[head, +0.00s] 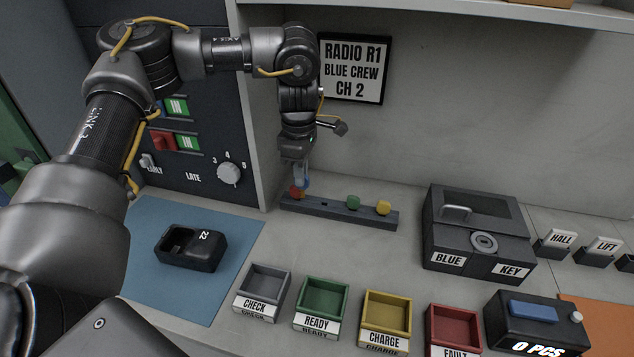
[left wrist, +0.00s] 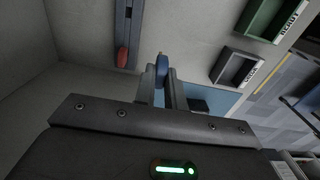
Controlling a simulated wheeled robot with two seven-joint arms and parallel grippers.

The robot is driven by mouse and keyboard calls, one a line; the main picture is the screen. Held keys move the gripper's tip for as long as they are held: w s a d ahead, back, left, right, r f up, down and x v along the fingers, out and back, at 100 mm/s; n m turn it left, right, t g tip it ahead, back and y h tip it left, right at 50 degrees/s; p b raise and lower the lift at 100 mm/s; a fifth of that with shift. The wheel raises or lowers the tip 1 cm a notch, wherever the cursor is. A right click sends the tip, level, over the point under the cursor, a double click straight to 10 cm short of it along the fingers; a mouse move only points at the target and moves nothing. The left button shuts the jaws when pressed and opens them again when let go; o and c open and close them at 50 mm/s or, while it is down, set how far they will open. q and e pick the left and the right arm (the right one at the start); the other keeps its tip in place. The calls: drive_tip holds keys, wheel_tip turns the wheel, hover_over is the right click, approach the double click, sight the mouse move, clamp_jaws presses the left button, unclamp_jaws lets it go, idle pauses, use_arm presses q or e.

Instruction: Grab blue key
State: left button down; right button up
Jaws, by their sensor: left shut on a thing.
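My left gripper (head: 301,174) is shut on the blue key (head: 304,181) and points down above the left end of the dark key rack (head: 336,212). In the left wrist view the blue key (left wrist: 162,67) sits between the two fingertips (left wrist: 163,80). The red key (head: 296,192) is in the rack just below and left of it; it also shows in the left wrist view (left wrist: 122,58). The green key (head: 353,201) and yellow key (head: 383,207) stand further right in the rack. A bare slot shows between red and green. My right gripper is not in view.
A black lock box (head: 478,235) labelled BLUE KEY stands right of the rack. A black radio cradle (head: 191,250) marked 22 lies on a blue mat (head: 150,215). Grey, green, yellow and red bins line the front. The wall sign (head: 355,68) reads RADIO R1, BLUE CREW, CH 2.

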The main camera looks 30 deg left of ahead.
use_arm(q)
drive_tip(key=s+a+r+b, duration=0.1)
drive_tip(key=s+r, duration=0.1)
drive_tip(key=s, duration=0.3)
drive_tip(key=shift+s+a+r, duration=0.2)
drive_tip(key=shift+s+r, duration=0.15)
drive_tip(key=shift+s, duration=0.05)
